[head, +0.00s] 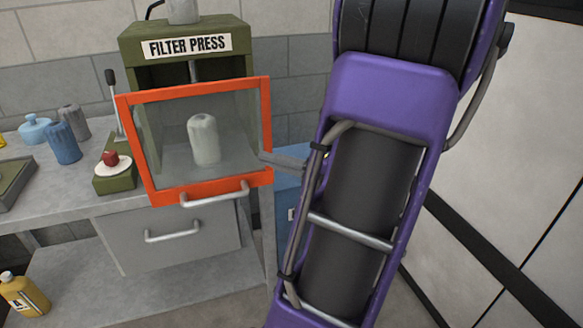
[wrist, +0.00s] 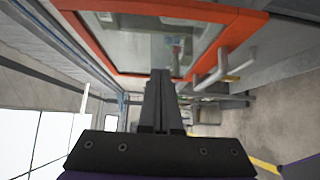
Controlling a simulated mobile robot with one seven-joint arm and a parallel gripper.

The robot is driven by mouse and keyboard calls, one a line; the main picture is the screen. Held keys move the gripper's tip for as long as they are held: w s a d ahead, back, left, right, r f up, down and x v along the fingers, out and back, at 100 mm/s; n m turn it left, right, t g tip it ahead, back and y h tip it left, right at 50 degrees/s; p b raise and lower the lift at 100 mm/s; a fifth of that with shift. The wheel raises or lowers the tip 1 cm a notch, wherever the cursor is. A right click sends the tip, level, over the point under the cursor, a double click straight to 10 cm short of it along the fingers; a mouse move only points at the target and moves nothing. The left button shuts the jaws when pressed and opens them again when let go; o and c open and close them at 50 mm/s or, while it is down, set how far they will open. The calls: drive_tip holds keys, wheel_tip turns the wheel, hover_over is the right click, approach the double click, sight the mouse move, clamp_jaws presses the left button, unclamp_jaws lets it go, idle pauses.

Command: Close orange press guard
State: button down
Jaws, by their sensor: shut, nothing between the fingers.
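The orange press guard (head: 165,197) is a square orange frame with a clear pane, in front of the green filter press (head: 133,48) in the head view. A pale bar handle (head: 215,196) runs along its lower edge. A pale cylinder (head: 204,140) shows through the pane. My gripper (head: 268,158) is at the guard's right edge, its fingers shut and empty. In the wrist view the shut fingers (wrist: 160,76) overlap the orange frame (wrist: 105,55), with the handle (wrist: 212,66) to their right. I cannot tell whether they touch the frame, or how wide the guard's gap is.
A grey bench (head: 65,190) extends left, with a blue canister (head: 63,143), a blue pot (head: 35,128) and a small green stand with a red knob (head: 110,160). A grey drawer (head: 168,240) is below the press. A yellow bottle (head: 22,294) stands lower left.

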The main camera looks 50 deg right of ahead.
sight(239, 142)
drive_tip(key=w, duration=0.3)
drive_tip(key=w+d+b, duration=0.1)
drive_tip(key=w, duration=0.1)
drive_tip(key=shift+w+f, duration=0.1)
drive_tip(key=shift+w, duration=0.05)
drive_tip(key=shift+w+d, duration=0.2)
drive_tip(key=shift+w, duration=0.25)
